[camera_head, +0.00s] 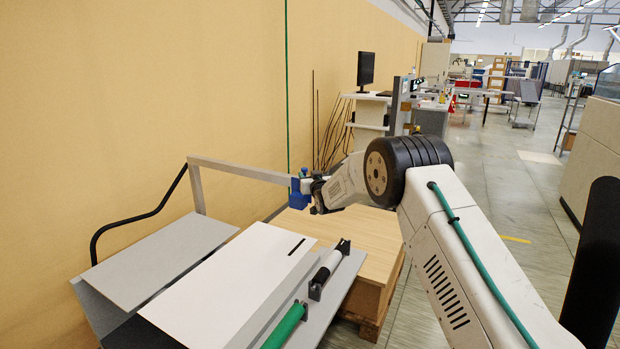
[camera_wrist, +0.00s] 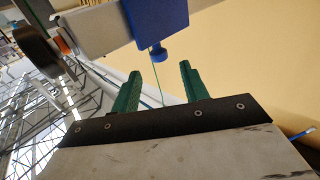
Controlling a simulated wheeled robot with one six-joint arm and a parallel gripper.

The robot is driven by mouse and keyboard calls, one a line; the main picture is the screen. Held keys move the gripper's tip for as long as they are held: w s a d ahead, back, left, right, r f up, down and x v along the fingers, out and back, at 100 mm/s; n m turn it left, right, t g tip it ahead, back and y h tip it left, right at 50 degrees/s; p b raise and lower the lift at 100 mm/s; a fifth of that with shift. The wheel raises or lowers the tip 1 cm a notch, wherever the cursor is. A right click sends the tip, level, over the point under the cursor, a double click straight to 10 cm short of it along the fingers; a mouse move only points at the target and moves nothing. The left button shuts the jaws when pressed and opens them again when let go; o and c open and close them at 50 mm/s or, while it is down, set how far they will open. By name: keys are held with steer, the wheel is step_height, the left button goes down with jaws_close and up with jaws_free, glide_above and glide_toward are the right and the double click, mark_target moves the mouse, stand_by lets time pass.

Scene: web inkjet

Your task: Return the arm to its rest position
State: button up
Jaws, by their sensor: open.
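My arm (camera_head: 445,240) reaches from the lower right toward the middle of the head view and is not folded. Its end with my gripper (camera_head: 314,196) is over the machine, close to a blue fitting (camera_head: 297,192) at the end of a grey bar (camera_head: 240,170). In the wrist view my gripper (camera_wrist: 160,74) has two green fingers spread apart with nothing between them. The blue fitting (camera_wrist: 158,22), with a round knob, hangs just beyond the fingertips; I cannot tell the exact gap.
A machine with a white panel (camera_head: 232,282), a white roller (camera_head: 328,265) and a green roller (camera_head: 285,328) lies below. A wooden crate (camera_head: 345,240) stands under my arm's end. A tan wall (camera_head: 150,90) bounds the left.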

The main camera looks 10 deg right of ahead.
steer(key=shift+s, duration=0.35)
steer(key=s+d+r+g+h, duration=0.1)
steer(key=s+d+r+g, duration=0.35)
steer(key=s+r, duration=0.7)
steer(key=s+d+r+m+g+h, duration=0.1)
steer(key=s+d+r+g, duration=0.15)
steer(key=s, duration=0.65)
steer(key=s+d+r+g, duration=0.1)
steer(key=s+d+r, duration=0.15)
steer(key=s, duration=0.55)
steer(key=s+d+f+g, duration=0.1)
steer(key=s+f+g, duration=0.1)
steer(key=s, duration=1.3)
steer(key=s+d+f+g, duration=0.1)
steer(key=s+f+g, duration=0.1)
steer(key=s, duration=1.4)
steer(key=s+f+g, duration=0.1)
steer(key=s+g, duration=0.3)
steer(key=s, duration=1.1)
steer(key=shift+s+d+f+m+g+h, duration=0.15)
steer(key=shift+d+f+m+g+h, duration=0.15)
steer(key=shift+d+f+m+h, duration=0.1)
